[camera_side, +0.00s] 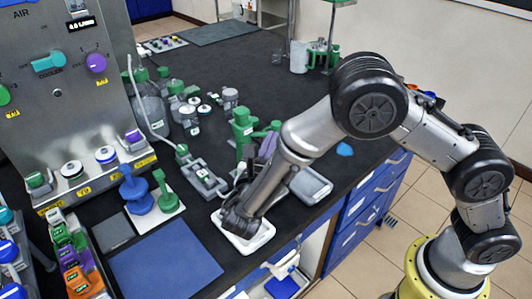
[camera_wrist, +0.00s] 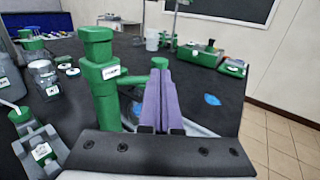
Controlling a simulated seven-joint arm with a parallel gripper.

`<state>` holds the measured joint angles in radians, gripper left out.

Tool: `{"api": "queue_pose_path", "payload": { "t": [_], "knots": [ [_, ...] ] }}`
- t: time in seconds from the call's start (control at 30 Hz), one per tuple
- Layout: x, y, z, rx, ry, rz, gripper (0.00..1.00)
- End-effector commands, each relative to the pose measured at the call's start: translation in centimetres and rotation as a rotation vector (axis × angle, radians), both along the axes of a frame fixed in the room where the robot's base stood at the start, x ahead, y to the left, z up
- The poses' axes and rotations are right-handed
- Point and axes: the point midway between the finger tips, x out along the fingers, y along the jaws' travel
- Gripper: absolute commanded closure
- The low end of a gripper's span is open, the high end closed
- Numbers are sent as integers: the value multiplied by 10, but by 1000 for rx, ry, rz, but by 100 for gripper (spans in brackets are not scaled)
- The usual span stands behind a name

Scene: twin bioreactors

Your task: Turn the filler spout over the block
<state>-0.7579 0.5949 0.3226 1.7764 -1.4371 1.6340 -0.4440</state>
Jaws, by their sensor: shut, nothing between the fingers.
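The filler is a green post (camera_wrist: 100,75) with a short green spout (camera_wrist: 133,80) reaching right in the wrist view. In the side view, the post (camera_side: 243,128) stands beyond my arm. My gripper (camera_wrist: 161,80) has its purple fingers shut and empty, lying to the right of the post and covering part of the spout's outer end. In the side view, the purple fingers (camera_side: 268,143) show beside the post; contact cannot be told. A grey block-like fixture with a green part (camera_side: 203,178) lies left of the post; whether it is the task's block is unclear.
Below my wrist is a white tray (camera_side: 262,240); a grey tray (camera_side: 311,186) lies near the bench edge. Bottles and fittings (camera_side: 187,105) crowd the left, by the steel panel (camera_side: 55,120). A blue mat (camera_side: 165,265) is bare. The dark bench top (camera_side: 240,65) is mostly clear behind.

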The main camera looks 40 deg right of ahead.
Motion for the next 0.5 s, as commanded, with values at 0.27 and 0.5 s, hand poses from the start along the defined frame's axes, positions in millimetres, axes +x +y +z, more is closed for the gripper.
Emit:
{"api": "queue_pose_path", "payload": {
  "t": [0.27, 0.5],
  "knots": [
    [8, -12, 0, 1, -1, 0, 100],
    [8, -12, 0, 0, 0, 0, 100]
  ]
}}
